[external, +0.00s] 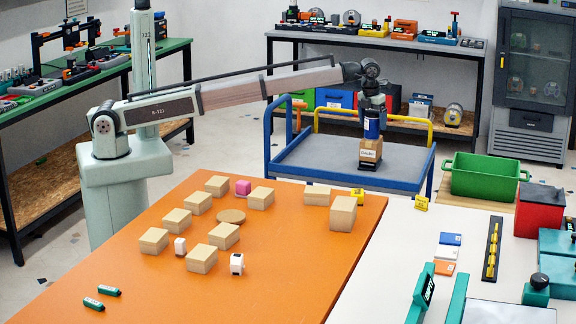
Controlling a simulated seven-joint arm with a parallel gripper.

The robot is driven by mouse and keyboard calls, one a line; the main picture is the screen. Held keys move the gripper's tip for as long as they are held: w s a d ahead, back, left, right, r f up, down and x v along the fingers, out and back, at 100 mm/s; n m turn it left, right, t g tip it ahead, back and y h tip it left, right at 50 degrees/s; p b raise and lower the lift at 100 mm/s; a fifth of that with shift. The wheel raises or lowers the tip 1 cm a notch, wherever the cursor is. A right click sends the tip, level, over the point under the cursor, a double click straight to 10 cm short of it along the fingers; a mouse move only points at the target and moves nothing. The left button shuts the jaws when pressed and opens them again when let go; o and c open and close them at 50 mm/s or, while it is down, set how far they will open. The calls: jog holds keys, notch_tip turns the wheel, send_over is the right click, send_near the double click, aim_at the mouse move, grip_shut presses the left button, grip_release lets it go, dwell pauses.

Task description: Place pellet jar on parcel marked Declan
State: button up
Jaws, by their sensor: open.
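The pellet jar (372,129), blue with a dark top, stands upright on a cardboard parcel (370,157) on the grey top of a blue-framed cart. The white label on this parcel is small and appears to read Declan. My gripper (374,107) is open, pointing down right at the top of the jar. Whether its fingers touch the jar is too small to tell.
The cart (310,158) has bare room around the parcel and raised blue and yellow rails. Several brown boxes (202,258) sit on the orange table (130,290) in front. A green crate (487,175) stands right of the cart.

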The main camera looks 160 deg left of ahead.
jog(key=r, duration=0.3)
jog(key=d+r, duration=0.1)
jog(key=r, duration=0.7)
jog(key=shift+w+d, duration=0.3)
